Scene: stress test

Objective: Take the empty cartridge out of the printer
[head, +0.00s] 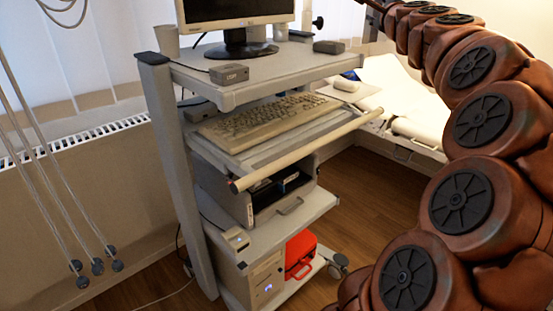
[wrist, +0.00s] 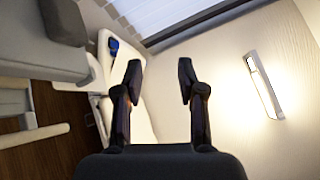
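The printer (head: 238,203) appears to be the grey box with a dark open front on the shelf below the keyboard of the cart in the head view. Dark and light items (head: 291,181) show inside its opening; I cannot tell whether one is the cartridge. My gripper (wrist: 159,75) is open and empty in the wrist view, its two dark fingers apart in front of a pale wall. It is out of the head view, where my brown arm rises along the right side and leaves at the top. The wrist view does not clearly show the printer.
The cart holds a monitor (head: 235,12) on top, a keyboard (head: 262,118) on a shelf, and a red case (head: 300,254) beside a computer tower (head: 262,284) at the bottom. A bar (head: 300,152) juts out above the printer. A white couch (head: 405,95) stands behind right. Wooden floor (head: 372,195) is open right of the cart.

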